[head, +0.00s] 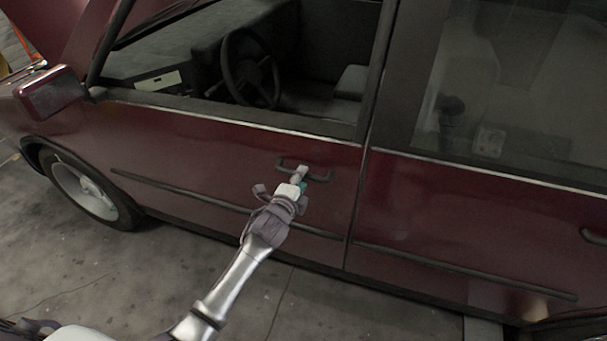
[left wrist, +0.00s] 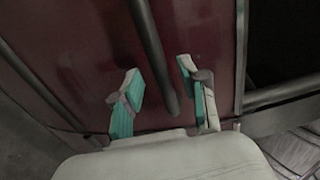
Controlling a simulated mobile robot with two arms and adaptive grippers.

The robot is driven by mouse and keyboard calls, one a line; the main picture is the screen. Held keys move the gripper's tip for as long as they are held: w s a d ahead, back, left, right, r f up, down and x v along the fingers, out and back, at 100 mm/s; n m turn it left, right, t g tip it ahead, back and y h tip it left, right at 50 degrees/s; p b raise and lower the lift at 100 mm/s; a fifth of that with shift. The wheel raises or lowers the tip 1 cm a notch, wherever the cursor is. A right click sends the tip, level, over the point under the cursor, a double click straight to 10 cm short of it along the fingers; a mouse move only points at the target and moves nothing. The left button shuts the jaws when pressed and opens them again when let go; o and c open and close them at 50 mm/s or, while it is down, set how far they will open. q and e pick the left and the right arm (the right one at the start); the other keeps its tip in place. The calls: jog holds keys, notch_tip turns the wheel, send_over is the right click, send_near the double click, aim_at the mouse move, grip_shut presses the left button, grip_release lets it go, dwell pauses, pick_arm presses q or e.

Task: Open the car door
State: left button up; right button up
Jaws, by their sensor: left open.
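The dark red car's front door (head: 210,160) fills the middle of the head view and sits flush with the bodywork. Its dark bar handle (head: 322,179) is near the door's rear edge. My left gripper (head: 299,178) is at the handle, with its arm reaching up from below. In the left wrist view, the left gripper (left wrist: 160,76) has its two teal-padded fingers apart, one on each side of the handle bar (left wrist: 155,55). The bar looks clear of both pads. How deep the fingers reach around it I cannot tell. My right gripper is not in view.
The front window opening shows a steering wheel (head: 250,70). The rear door (head: 480,220) is right of the seam. A side mirror (head: 50,92) sticks out at left, above the front wheel (head: 85,188). Bare concrete floor (head: 90,270) lies before the car.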

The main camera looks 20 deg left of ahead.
pick_arm(q)
jog(key=shift+x, duration=1.3)
grip_shut()
